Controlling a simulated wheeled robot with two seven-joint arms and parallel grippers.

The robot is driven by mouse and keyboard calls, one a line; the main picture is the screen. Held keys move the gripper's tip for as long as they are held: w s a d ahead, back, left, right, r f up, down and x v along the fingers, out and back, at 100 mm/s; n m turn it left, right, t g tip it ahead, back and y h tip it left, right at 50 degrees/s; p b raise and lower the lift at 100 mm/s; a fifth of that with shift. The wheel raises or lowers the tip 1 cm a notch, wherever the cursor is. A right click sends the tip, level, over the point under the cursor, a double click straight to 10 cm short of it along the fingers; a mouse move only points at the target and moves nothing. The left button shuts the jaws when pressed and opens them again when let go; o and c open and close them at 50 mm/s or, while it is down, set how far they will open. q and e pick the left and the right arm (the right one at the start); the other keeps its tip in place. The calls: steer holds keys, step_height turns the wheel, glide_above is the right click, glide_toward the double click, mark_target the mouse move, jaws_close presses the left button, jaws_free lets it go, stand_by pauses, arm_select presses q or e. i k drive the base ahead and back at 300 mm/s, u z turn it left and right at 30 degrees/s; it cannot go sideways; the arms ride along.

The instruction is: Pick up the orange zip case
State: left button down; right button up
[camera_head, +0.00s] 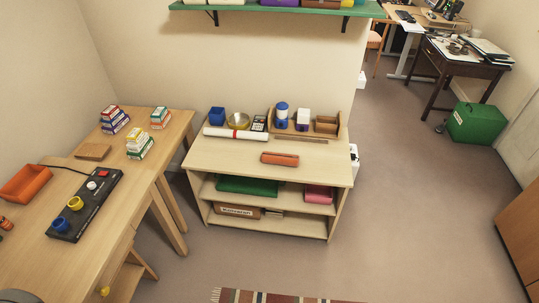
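The orange zip case (280,159) is a small rounded oblong. It lies on the top of a light wooden shelf unit (225,158), right of the middle and toward the front edge. Nothing covers it. Neither of my grippers shows in the head view, and nothing is touching the case.
Behind the case lie a white roll (236,134) with a red band, a blue cup (217,116) and a wooden organiser (327,124). A wooden desk (122,188) with an orange tray (25,184) stands at left. A green shelf (270,9) hangs above.

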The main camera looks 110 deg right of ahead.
mark_target(277, 158)
steer(key=z, duration=0.65)
steer(key=i, duration=0.25)
steer(key=z, duration=3.7)
steer(key=i, duration=0.6)
steer(key=u, duration=0.5)
steer(key=i, duration=1.15)
steer(key=u, duration=0.35)
